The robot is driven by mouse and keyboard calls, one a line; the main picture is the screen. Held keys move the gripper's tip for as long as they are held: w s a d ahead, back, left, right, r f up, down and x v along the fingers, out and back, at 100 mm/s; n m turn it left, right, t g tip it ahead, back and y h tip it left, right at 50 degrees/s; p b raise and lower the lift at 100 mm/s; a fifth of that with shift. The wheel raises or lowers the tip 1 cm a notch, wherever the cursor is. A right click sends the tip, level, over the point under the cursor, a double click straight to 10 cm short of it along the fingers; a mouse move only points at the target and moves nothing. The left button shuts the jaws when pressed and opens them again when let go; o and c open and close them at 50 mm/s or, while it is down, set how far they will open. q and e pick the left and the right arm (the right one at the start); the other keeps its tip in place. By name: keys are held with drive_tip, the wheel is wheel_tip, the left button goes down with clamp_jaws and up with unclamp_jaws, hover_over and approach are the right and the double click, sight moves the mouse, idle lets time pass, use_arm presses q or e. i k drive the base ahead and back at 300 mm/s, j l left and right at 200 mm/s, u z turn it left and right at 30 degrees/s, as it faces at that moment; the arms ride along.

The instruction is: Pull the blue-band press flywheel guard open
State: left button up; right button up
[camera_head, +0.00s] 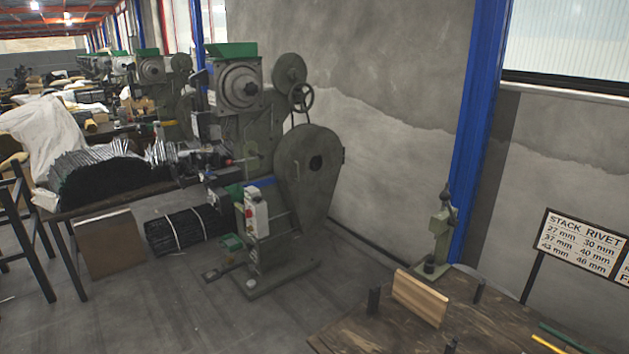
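A small handle-like piece (343,156) shows at the guard's right edge. The guard sits close against the press, and I cannot tell whether it is fully shut. Neither of my grippers is in view.
A wooden table (360,330) at the front right bears a wooden block (420,297) and a small green hand press (440,235). A bench (110,200) with metal strips stands left of the press. A sign (582,243) is at the right. Floor between press and table is clear.

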sight(312, 193)
drive_tip(key=i+j, duration=0.65)
drive_tip(key=j, duration=0.15)
drive_tip(key=i+j, duration=1.35)
drive_tip(key=j, duration=0.25)
drive_tip(key=i, duration=0.55)
drive_tip(key=i+j, duration=0.15)
drive_tip(key=i, duration=0.45)
